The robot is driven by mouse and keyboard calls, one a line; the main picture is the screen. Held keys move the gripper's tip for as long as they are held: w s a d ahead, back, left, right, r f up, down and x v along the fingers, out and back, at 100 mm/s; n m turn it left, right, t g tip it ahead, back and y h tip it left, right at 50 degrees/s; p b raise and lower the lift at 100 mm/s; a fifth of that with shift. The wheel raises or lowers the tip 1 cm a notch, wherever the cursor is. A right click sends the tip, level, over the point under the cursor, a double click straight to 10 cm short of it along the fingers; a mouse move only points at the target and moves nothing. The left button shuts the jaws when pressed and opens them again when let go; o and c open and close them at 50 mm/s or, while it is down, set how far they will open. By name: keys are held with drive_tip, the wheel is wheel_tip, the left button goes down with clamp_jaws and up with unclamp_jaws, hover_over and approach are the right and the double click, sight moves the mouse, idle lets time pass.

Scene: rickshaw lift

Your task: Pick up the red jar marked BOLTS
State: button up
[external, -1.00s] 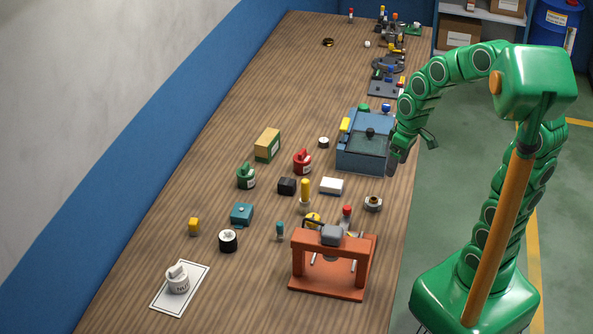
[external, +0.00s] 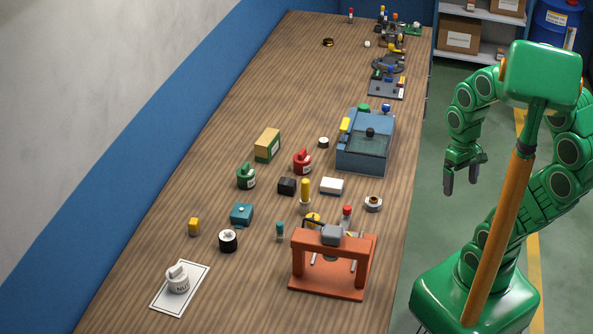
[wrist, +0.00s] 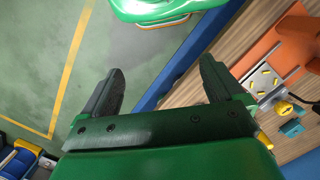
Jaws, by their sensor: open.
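The red jar (external: 302,162) stands upright near the middle of the wooden table in the external view. It has a red lid and a pale label, too small to read. My gripper (external: 462,186) hangs beyond the table's right edge, over the green floor, well to the right of the jar. Its two dark fingers are apart and nothing is between them. In the wrist view my gripper (wrist: 160,88) also shows open and empty. The red jar is not visible in the wrist view.
A green jar (external: 246,176) and a green-and-tan box (external: 267,145) stand left of the red jar. A black block (external: 287,186) is in front of it. A blue lidded box (external: 364,155) stands to its right. An orange press frame (external: 333,263) is nearer the front.

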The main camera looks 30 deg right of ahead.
drive_tip(key=n+t, duration=0.2)
drive_tip(key=n, duration=0.5)
hover_over(302, 152)
wheel_tip(302, 152, down, 11)
drive_tip(key=shift+d+f, duration=0.1)
drive_tip(key=shift+d, duration=0.05)
drive_tip(key=shift+w+f, duration=0.2)
drive_tip(key=shift+f, duration=0.15)
drive_tip(key=shift+s+f, duration=0.1)
drive_tip(key=shift+f, duration=3.65)
clamp_jaws()
